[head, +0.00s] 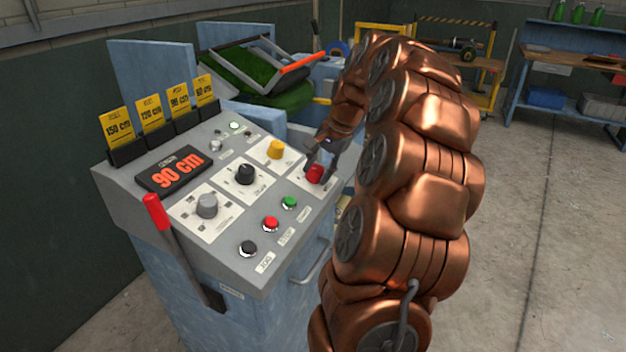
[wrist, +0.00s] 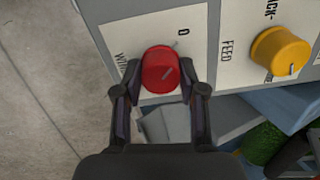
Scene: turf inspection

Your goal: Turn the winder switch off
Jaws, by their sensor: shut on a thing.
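The winder switch is a red rotary knob (head: 315,174) on a white plate at the right side of the sloped control panel (head: 150,218).
A yellow knob (head: 276,150), marked "FEED" nearby, a black knob (head: 245,174) and a grey knob (head: 206,205) sit close by. Green (head: 289,202), red (head: 271,223) and black (head: 248,248) buttons lie in front. A red-handled lever (head: 158,211) stands at the left.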

